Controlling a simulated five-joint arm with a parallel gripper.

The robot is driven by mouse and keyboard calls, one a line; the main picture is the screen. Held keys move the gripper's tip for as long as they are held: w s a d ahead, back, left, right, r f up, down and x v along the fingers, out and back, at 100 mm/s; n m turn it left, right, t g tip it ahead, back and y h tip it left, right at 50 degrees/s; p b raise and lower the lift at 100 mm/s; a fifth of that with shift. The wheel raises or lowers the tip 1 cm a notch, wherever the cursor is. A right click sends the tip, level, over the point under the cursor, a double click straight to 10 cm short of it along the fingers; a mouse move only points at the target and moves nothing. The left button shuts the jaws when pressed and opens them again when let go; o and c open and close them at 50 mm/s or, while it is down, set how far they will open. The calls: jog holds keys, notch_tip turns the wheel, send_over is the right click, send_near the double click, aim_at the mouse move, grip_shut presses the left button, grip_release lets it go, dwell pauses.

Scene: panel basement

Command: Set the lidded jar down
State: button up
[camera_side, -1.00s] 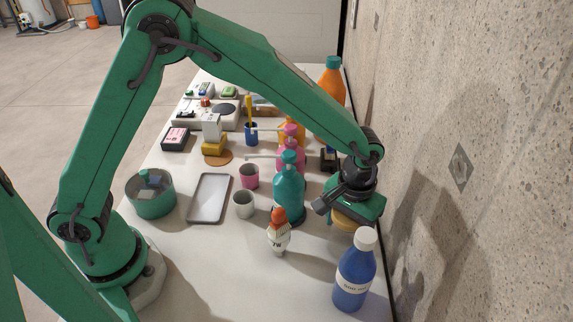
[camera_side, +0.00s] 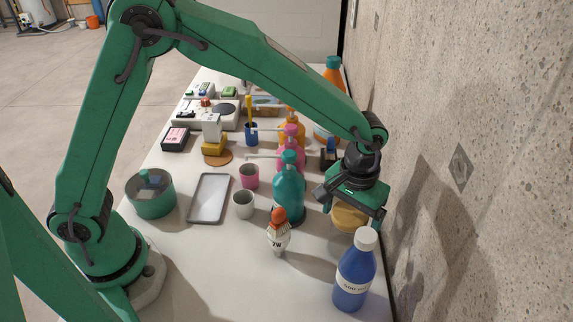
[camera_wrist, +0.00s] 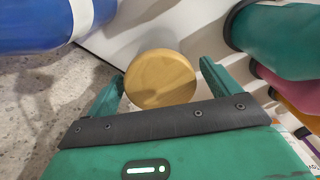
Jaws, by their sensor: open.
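The lidded jar (camera_side: 347,219) stands by the wall edge of the table, behind the blue bottle. Its round wooden lid (camera_wrist: 160,79) shows in the wrist view, between my fingers; its body is mostly hidden below the lid. My gripper (camera_side: 353,208) is open above the jar, with one finger on each side of it. The wrist view also shows my gripper (camera_wrist: 163,74) with gaps between the fingers and the lid, wider on the right.
A blue bottle with a white cap (camera_side: 355,271) stands close in front of the jar. The concrete wall (camera_side: 460,120) is close on the right.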

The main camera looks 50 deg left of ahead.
notch_tip(320, 180, up, 8)
jog(key=shift+r, duration=0.55)
dwell(0.4)
jog(key=shift+a+r, duration=0.15)
jog(key=shift+a, duration=0.05)
jog(key=s+a+r+t, duration=0.1)
jog(key=s+a+r, duration=0.25)
jog(key=a, duration=0.35)
jog(key=s+a+r+t, duration=0.2)
jog(key=s+a+r, duration=0.1)
jog(key=a+r, duration=0.3)
jog(key=s+a+f+m+t, duration=0.1)
jog(key=s+a+f+t, duration=0.1)
jog(key=s+a, duration=0.9)
jog(key=shift+t, duration=0.3)
